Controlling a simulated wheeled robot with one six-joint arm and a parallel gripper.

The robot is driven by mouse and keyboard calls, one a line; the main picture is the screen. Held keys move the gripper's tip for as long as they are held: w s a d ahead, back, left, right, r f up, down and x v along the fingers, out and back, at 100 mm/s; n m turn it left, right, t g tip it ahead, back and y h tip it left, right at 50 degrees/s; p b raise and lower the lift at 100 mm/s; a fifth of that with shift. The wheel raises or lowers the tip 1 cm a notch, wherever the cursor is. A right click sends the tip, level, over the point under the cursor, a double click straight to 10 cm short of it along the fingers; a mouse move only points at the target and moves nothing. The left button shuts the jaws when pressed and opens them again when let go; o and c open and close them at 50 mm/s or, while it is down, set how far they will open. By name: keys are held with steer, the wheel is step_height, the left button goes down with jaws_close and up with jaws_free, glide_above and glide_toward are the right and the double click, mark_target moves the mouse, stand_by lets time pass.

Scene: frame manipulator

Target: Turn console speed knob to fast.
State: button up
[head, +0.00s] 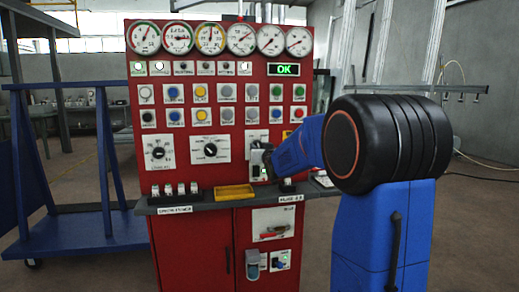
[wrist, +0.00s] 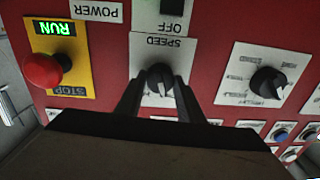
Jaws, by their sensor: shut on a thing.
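The red console (head: 225,150) stands ahead of me. Its black speed knob (wrist: 159,76) sits on a white plate (wrist: 148,48) marked SPEED, which shows upside down in the wrist view. My gripper (wrist: 159,86) is shut on the knob, one finger on each side. A white mark on the knob points toward the bottom of the wrist view. The plate's setting labels near the fingers are hidden or too small to read. In the head view my gripper (head: 267,158) is at the panel's right side and hides the knob.
A red button on a yellow RUN/STOP plate (wrist: 65,88) is left of the knob in the wrist view, and another black knob (wrist: 268,82) is right. A blue cart (head: 80,230) stands left.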

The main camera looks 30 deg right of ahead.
steer(key=m, duration=1.1)
steer(key=shift+f, duration=0.1)
stand_by(0.4)
steer(key=o, duration=1.1)
steer(key=shift+c, duration=0.2)
steer(key=shift+s, duration=0.1)
steer(key=v, duration=1.7)
steer(key=shift+a+f, duration=0.25)
